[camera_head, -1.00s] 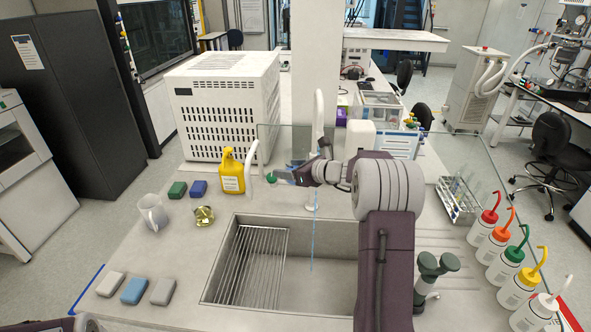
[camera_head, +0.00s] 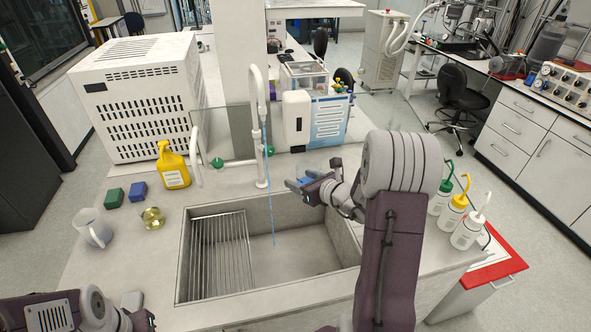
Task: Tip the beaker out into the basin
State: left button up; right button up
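The beaker (camera_head: 95,229) is a pale grey vessel with a handle, standing on the counter left of the basin. Its contents cannot be made out. The basin (camera_head: 318,215) is a rectangular steel sink with a wire rack in its left part. A thin blue stream falls from the tap (camera_head: 258,95) into it. My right gripper (camera_head: 296,187) is over the back of the basin, right of the stream; its fingers look apart, with a blue patch by them. My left gripper (camera_head: 142,320) is low at the bottom edge, apart from the beaker, its fingers barely visible.
A yellow bottle (camera_head: 173,165), green and blue blocks (camera_head: 126,193) and a small yellowish glass object (camera_head: 152,218) stand near the beaker. A white and blue box (camera_head: 315,118) stands behind the basin. Wash bottles (camera_head: 468,229) line the right side. A pale block (camera_head: 131,301) lies near my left gripper.

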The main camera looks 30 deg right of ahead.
jog(key=shift+d, duration=0.2)
jog(key=shift+f, duration=0.4)
notch_tip(320, 180, down, 14)
jog(key=m+y+b, duration=0.3)
jog(key=m+b, duration=0.1)
jog(key=b, duration=0.1)
jog(key=a+r+m+t+y+p, duration=0.3)
jog(key=a+m, duration=0.3)
jog(key=m, duration=0.8)
jog(key=shift+s+r+t+y, duration=0.4)
jog(key=shift+r+y, duration=0.35)
jog(key=shift+y, duration=0.15)
